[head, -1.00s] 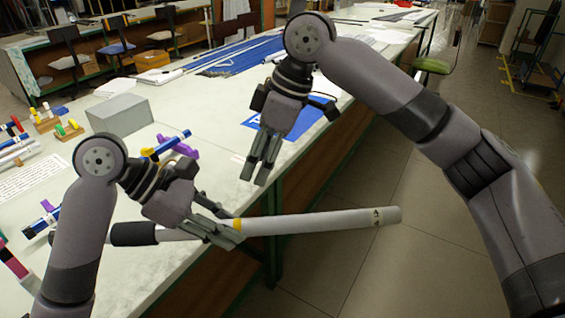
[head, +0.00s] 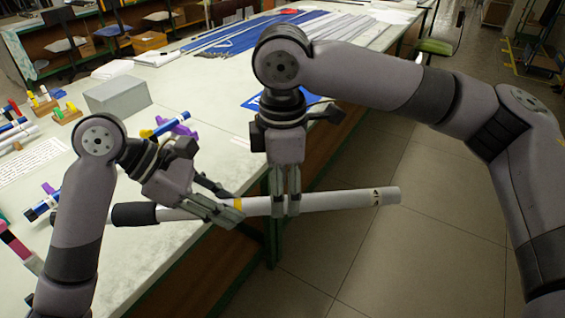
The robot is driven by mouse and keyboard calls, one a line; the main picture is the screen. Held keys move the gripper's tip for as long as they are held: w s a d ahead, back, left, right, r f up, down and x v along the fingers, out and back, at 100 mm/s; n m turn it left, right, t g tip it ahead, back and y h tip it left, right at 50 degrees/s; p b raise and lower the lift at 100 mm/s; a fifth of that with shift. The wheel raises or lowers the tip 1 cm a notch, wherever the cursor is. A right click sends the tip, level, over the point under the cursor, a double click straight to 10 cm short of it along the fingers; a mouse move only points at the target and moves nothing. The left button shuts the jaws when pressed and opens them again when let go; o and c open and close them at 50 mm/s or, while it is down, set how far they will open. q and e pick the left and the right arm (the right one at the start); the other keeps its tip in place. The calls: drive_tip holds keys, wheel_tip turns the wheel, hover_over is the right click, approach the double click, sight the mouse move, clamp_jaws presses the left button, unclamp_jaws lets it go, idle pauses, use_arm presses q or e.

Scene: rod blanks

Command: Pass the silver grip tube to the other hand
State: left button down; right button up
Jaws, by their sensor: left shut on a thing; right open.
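The silver grip tube (head: 335,200) is a long pale tube with a black grip at its left end, a yellow band and dark marks near its right end. It lies almost level past the table's front edge. My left gripper (head: 236,212) is shut on it left of its middle, by the yellow band. My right gripper (head: 286,208) points down at the tube just right of the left gripper. Its fingers are open and overlap the tube in the picture. Whether they touch it cannot be told.
The long pale table (head: 190,240) runs from front left to the back. A grey box (head: 117,96), a purple clamp-like piece (head: 180,126) and several coloured rods lie on it. Blue strips (head: 235,35) lie further back. The floor (head: 430,240) at right is clear.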

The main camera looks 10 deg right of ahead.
drive_tip(key=shift+f, duration=1.5)
clamp_jaws()
use_arm(q)
drive_tip(key=c, duration=1.2)
unclamp_jaws()
